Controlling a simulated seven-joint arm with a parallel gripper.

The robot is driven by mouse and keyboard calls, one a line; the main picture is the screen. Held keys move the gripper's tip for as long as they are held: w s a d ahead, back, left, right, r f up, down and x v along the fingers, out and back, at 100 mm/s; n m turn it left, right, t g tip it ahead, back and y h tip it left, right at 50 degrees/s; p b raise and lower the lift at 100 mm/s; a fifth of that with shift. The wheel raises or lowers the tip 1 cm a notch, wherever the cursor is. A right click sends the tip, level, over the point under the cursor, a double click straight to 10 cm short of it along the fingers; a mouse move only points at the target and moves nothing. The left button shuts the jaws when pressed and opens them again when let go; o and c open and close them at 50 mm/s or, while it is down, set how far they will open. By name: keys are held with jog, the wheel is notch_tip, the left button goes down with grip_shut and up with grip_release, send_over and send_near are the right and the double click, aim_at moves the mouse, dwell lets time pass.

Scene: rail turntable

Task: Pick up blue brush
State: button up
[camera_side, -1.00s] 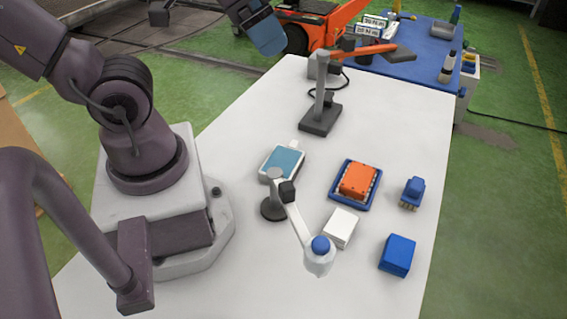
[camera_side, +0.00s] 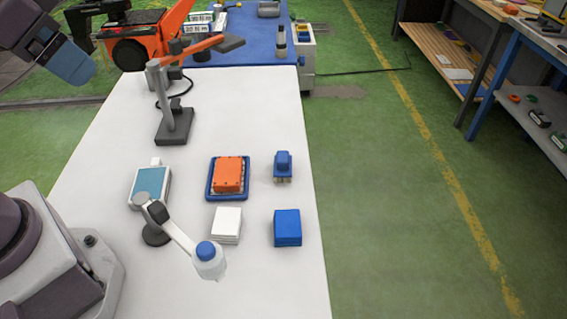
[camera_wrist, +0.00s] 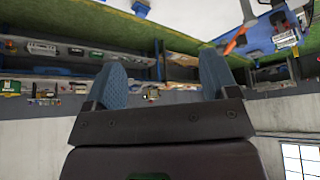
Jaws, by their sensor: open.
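The blue brush (camera_side: 283,165) stands on the white table, near its right edge in the side view, with pale bristles downward. My gripper shows at the upper left of the side view (camera_side: 68,62), high above the table and well away from the brush. Its blue fingertips also show in the wrist view (camera_wrist: 163,80), spread apart with nothing between them. The brush cannot be made out in the wrist view, which looks out across the room.
On the white table (camera_side: 240,110) are an orange block (camera_side: 228,174) in a blue tray, a white block (camera_side: 226,225), a blue box (camera_side: 288,228), a teal-topped device (camera_side: 150,186), a jointed stand with a blue-capped end (camera_side: 206,251), and a grey stand (camera_side: 174,128).

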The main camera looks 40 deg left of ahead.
jog(key=shift+c, duration=0.5)
